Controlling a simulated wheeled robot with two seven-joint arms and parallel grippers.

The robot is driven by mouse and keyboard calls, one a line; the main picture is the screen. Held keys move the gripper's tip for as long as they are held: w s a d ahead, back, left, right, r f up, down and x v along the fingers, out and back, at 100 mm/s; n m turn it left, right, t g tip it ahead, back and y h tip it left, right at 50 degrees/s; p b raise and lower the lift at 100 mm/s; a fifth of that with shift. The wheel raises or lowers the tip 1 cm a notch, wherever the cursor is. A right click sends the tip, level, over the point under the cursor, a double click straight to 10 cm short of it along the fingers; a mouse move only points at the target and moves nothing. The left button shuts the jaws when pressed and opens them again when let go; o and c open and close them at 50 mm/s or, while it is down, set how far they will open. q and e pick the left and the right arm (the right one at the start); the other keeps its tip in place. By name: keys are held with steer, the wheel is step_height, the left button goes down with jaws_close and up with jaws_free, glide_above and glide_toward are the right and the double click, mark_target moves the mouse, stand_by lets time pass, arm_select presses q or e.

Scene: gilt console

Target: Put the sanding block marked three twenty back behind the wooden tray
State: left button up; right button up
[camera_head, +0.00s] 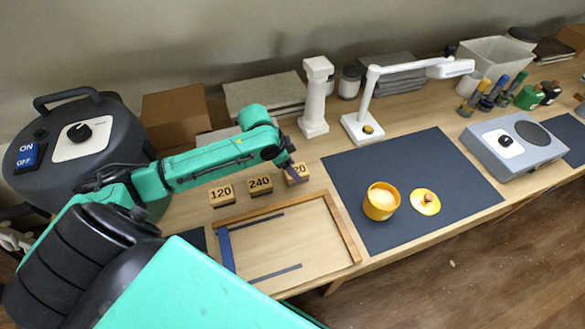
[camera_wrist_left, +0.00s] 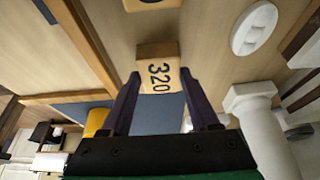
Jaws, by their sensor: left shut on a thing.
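The sanding block marked 320 (camera_wrist_left: 158,78) is between the two fingers of my left gripper (camera_wrist_left: 163,108) in the left wrist view. In the head view this block (camera_head: 301,178) is partly covered by my left gripper (camera_head: 293,173), which is shut on it. It is at the right end of a row with the block marked 240 (camera_head: 260,186) and the block marked 120 (camera_head: 222,194), behind the wooden tray (camera_head: 344,226). I cannot tell whether it touches the table. My right gripper is not in view.
A white pillar (camera_head: 315,98) and a white lamp (camera_head: 368,105) stand behind and to the right. A dark mat (camera_head: 420,180) with a yellow cup (camera_head: 381,201) and its lid (camera_head: 425,201) lies right of the tray.

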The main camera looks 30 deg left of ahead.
arm_select(q)
steer(key=shift+w+a+f, duration=0.1)
steer(key=shift+w+f, duration=0.05)
steer(key=shift+f, duration=0.45)
steer(key=o, duration=1.3)
steer(key=shift+r, duration=0.1)
steer(key=v, duration=1.2)
